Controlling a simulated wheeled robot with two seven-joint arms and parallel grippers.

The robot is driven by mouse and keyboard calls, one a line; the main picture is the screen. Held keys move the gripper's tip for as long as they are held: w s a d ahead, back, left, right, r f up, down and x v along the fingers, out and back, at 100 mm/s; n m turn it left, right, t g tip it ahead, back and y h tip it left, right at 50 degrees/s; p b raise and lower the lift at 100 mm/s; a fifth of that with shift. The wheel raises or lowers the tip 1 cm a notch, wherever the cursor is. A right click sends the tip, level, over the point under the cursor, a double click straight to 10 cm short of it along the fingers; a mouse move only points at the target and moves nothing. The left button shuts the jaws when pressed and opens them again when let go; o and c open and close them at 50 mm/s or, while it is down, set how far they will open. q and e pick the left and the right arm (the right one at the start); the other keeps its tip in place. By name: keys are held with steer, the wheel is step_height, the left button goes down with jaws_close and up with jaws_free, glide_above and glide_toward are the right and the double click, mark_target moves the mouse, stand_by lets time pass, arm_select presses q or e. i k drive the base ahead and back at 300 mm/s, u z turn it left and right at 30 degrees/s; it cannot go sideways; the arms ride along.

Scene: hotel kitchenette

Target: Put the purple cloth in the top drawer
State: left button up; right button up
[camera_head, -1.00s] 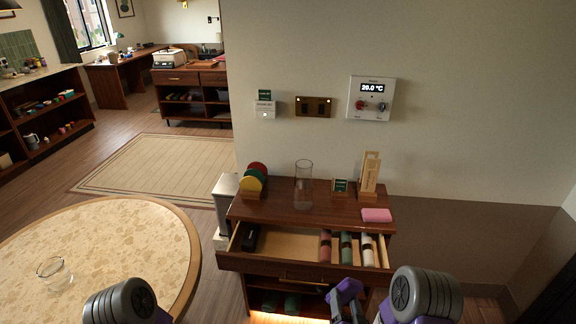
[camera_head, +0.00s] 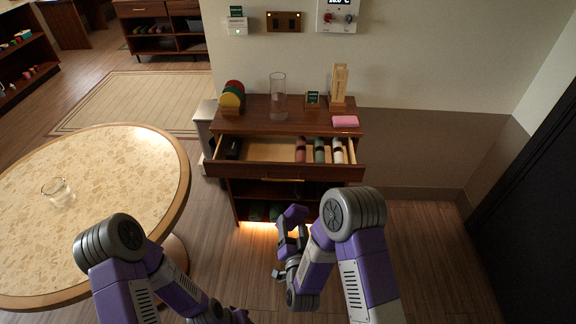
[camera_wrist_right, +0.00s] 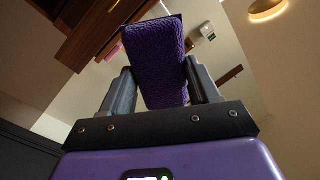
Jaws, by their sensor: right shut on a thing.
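My right gripper (camera_wrist_right: 160,92) is shut on the purple cloth (camera_wrist_right: 157,60), a folded, textured piece standing up between the two fingers in the right wrist view. In the head view the right gripper (camera_head: 291,238) is low in front of the cabinet, with the purple cloth (camera_head: 293,215) at its tip. The top drawer (camera_head: 268,150) is pulled open. It holds a dark object (camera_head: 231,148) at its left end and red, green and white rolls at its right. The cloth is in front of the drawer and below its front panel. My left arm shows at lower left; its gripper is out of view.
A pink folded cloth (camera_head: 345,121), a glass cylinder (camera_head: 278,97), a wooden stand (camera_head: 339,88) and coloured discs (camera_head: 232,96) are on the cabinet top. A round table (camera_head: 95,215) with a glass bowl stands at left. Floor right of the cabinet is clear.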

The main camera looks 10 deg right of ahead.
mark_target(271, 160)
steer(key=z, duration=0.75)
steer(key=i, duration=0.7)
steer(key=u, duration=0.3)
